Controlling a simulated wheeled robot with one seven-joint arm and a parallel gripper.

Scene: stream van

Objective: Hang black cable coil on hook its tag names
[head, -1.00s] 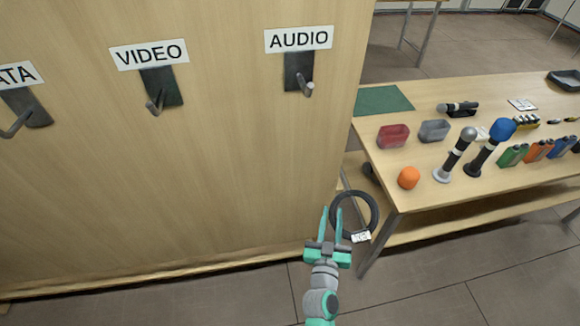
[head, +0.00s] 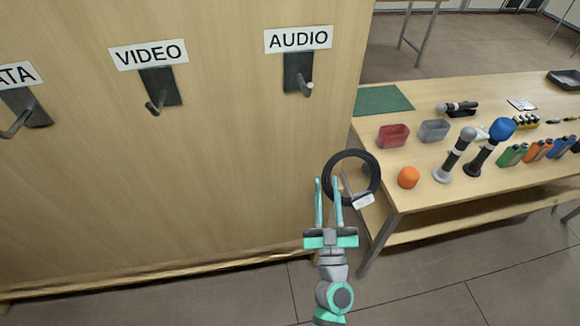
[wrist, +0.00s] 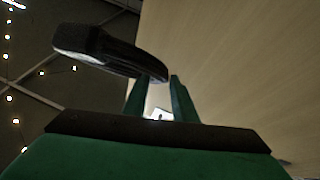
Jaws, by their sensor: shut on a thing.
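The black cable coil (head: 377,170) is a ring in front of the gap between the wooden panel and the table. Its white tag (head: 364,201) hangs at its lower right, and I cannot read the writing. My gripper (head: 328,182) is shut on the coil's left side. In the wrist view, the coil (wrist: 105,48) shows as a thick black band beyond the fingers (wrist: 160,88), with a bit of white tag (wrist: 158,114) between them. Above are the AUDIO hook (head: 306,88), the VIDEO hook (head: 157,104) and the partly cut-off DATA hook (head: 12,126), all bare.
The wooden panel (head: 180,200) fills the left. A table (head: 385,165) on the right holds a red bin (head: 393,136), a grey bin (head: 434,130), an orange ball (head: 408,177), microphones and several small items. The space before the panel below the hooks is clear.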

